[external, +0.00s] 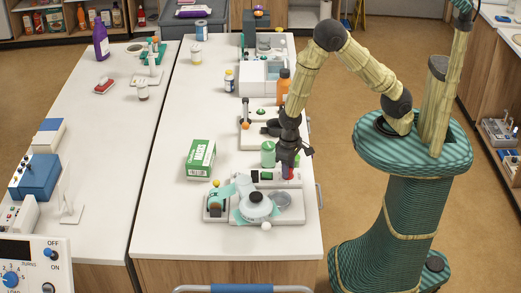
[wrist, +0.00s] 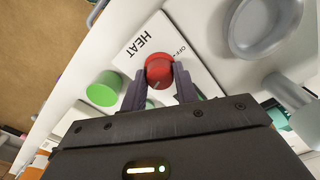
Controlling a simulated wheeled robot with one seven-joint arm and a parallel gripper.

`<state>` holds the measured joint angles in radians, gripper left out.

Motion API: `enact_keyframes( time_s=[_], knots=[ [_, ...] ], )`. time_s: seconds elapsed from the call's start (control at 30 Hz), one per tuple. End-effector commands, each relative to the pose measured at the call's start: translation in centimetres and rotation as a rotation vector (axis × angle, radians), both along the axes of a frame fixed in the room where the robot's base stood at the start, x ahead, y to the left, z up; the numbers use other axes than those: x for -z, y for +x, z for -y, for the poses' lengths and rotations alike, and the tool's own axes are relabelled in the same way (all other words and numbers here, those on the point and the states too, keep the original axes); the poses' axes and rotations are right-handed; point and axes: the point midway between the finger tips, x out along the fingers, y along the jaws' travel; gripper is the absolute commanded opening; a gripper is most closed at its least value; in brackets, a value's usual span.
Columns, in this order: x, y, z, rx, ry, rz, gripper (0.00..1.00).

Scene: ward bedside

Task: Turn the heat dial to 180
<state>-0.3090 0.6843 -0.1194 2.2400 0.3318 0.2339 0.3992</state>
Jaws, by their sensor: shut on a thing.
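The red heat dial (wrist: 159,70) sits on a white panel (wrist: 190,37) marked HEAT and OFF. My gripper (wrist: 159,84) is shut on the dial, with one dark finger on each side of it. A pointer mark shows faintly on the dial's face, but the scale around it is mostly hidden by my fingers and gripper body, so I cannot read the setting. In the external view my gripper (external: 288,171) points down at the red dial (external: 287,174) on the white device near the table's front.
A green cylinder (wrist: 104,88) stands close beside the dial panel. A grey dish (wrist: 265,25) is on the other side. A green and white mask box (external: 200,158) and an orange bottle (external: 283,86) stand on the same table.

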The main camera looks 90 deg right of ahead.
Motion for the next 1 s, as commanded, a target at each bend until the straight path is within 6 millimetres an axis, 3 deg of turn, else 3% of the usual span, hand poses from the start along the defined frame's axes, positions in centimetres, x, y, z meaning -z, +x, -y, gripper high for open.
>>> enact_keyframes(
  time_s=[0.4,0.93,0.97,1.0],
  knots=[
    [-0.19,0.21,-0.03,0.245,0.001,0.006,0.07],
    [-0.13,0.24,0.00,0.281,0.001,0.008,0.07],
    [-0.12,0.24,0.00,0.280,0.001,0.008,0.32],
    [-0.13,0.24,0.00,0.280,0.001,0.008,0.40]
  ],
)
